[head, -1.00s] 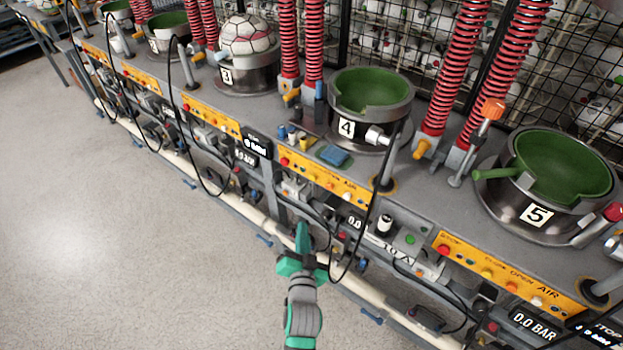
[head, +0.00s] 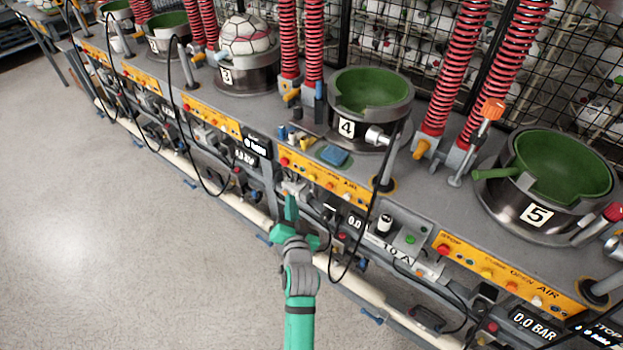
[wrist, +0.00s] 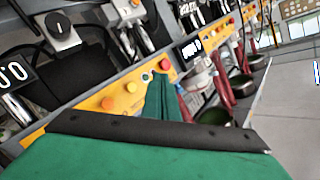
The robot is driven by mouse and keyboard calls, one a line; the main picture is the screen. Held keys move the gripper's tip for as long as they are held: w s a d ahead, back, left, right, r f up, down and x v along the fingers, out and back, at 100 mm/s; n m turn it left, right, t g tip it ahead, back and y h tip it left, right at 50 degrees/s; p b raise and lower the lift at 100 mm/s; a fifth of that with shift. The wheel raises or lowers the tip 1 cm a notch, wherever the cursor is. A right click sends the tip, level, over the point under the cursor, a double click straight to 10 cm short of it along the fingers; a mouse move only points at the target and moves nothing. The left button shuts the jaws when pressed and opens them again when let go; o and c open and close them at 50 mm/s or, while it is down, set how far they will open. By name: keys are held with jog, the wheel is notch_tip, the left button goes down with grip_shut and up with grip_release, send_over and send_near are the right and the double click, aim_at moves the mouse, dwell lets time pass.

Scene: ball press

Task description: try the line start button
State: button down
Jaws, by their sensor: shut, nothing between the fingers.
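No button label reading line start is legible to me. A green button (head: 410,239) sits on a small grey box below the bench edge, right of station 4's yellow panel. Station 4's yellow panel (head: 325,178) carries a row of red, orange and yellow buttons. Its red button (head: 284,161) is at the left end. My green gripper (head: 291,208) is shut and empty, just below and in front of this panel's left end. In the wrist view my gripper (wrist: 164,98) points at a yellow panel, its tips overlapping the area beside a red button (wrist: 164,64). Contact cannot be told.
Green-lined press bowls stand along the bench, marked 4 (head: 372,100) and 5 (head: 550,180). A white ball (head: 248,38) sits in bowl 3. A black cable (head: 372,220) loops down right of my gripper. A pale pipe (head: 350,287) runs low along the front. The floor at left is clear.

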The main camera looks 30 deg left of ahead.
jog(key=w, duration=0.7)
jog(key=shift+d, duration=0.25)
jog(key=shift+w, duration=0.15)
dwell(1.7)
jog(key=shift+w, duration=0.3)
jog(key=shift+w+d, duration=0.1)
jog(key=shift+w, duration=0.4)
dwell(0.7)
jog(key=shift+s, duration=0.9)
jog(key=s, duration=0.5)
jog(key=shift+a, duration=0.25)
